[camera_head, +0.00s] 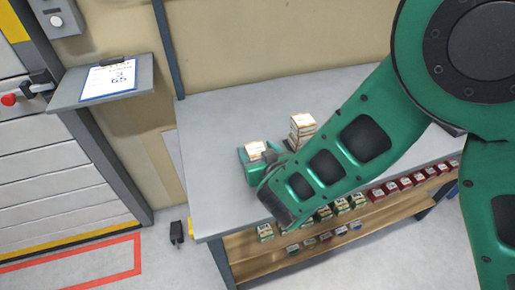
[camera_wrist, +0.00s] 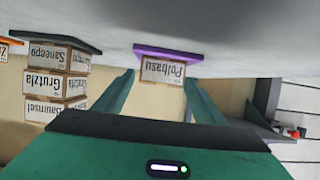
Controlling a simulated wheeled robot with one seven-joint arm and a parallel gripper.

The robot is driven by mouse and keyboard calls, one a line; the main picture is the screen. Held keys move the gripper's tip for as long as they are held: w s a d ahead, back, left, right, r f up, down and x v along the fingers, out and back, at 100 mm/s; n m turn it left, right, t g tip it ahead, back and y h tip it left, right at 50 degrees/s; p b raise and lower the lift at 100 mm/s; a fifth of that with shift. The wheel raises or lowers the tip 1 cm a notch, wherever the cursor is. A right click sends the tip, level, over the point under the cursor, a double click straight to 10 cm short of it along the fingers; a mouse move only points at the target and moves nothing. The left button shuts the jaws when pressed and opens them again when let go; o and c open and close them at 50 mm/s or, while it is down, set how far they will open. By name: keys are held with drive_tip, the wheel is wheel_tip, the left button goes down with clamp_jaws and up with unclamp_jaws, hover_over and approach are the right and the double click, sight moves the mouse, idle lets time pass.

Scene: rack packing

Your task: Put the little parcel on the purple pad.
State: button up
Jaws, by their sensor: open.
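The wrist view is upside down, with the tabletop along its top. The little parcel (camera_wrist: 162,71), a light brown box with a white label reading "Polbasu", stands against the purple pad (camera_wrist: 168,51) and appears to rest on it. In the head view the parcel (camera_head: 255,150) shows beside my gripper (camera_head: 254,165); the pad is hidden there. My gripper (camera_wrist: 160,88) is open, with one green finger on each side of the parcel. Gaps show between fingers and parcel, so it does not look gripped.
A stack of several cartons (camera_wrist: 57,82) on a dark pad (camera_wrist: 60,40) stands close by; it shows right of the parcel in the head view (camera_head: 302,128). An orange pad (camera_wrist: 8,40) is at the wrist view's edge. The grey tabletop (camera_head: 215,115) is clear at left. Small boxes line the lower wooden shelf (camera_head: 330,235).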

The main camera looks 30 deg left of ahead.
drive_tip(key=v, duration=1)
drive_tip(key=shift+s+d+r, duration=0.25)
